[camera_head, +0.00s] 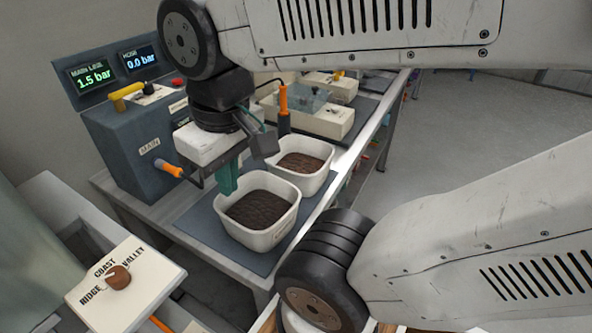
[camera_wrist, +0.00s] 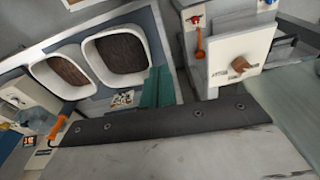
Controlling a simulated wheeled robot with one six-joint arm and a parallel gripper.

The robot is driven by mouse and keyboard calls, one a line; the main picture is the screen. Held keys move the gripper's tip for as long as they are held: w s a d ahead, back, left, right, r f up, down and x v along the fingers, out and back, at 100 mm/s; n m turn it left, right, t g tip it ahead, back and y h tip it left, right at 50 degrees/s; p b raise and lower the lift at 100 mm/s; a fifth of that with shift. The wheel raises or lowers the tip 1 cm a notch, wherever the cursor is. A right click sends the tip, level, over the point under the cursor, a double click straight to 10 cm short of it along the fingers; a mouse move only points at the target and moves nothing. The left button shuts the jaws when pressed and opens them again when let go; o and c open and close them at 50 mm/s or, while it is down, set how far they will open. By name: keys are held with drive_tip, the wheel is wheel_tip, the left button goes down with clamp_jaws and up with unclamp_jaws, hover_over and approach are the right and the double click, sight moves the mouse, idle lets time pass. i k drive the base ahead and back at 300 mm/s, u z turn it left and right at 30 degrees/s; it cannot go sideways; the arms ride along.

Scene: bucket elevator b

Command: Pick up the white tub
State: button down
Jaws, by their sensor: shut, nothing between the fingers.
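Two white tubs filled with dark brown material stand side by side. In the head view the nearer tub (camera_head: 252,239) is in front and the farther tub (camera_head: 314,183) is behind it to the right. Both also show in the wrist view, one tub (camera_wrist: 122,80) at the middle and the other tub (camera_wrist: 88,91) to its left. My gripper (camera_head: 228,180) has green fingers that are shut and empty. They point down at the back left rim of the nearer tub; I cannot tell if they touch it. In the wrist view my gripper (camera_wrist: 158,88) is just right of the middle tub.
A grey control box (camera_head: 145,140) with pressure displays and an orange-handled lever (camera_head: 170,169) stands left of the tubs. A selector panel (camera_head: 125,290) with a wooden knob is at lower left. An orange-handled tool (camera_head: 284,105) stands behind. A blue-grey mat (camera_head: 205,222) lies under the tubs.

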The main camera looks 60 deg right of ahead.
sight(302, 162)
drive_tip(key=u, duration=0.45)
drive_tip(key=k, duration=1)
drive_tip(key=z, duration=0.45)
drive_tip(key=i, duration=0.65)
drive_tip(key=z, duration=0.05)
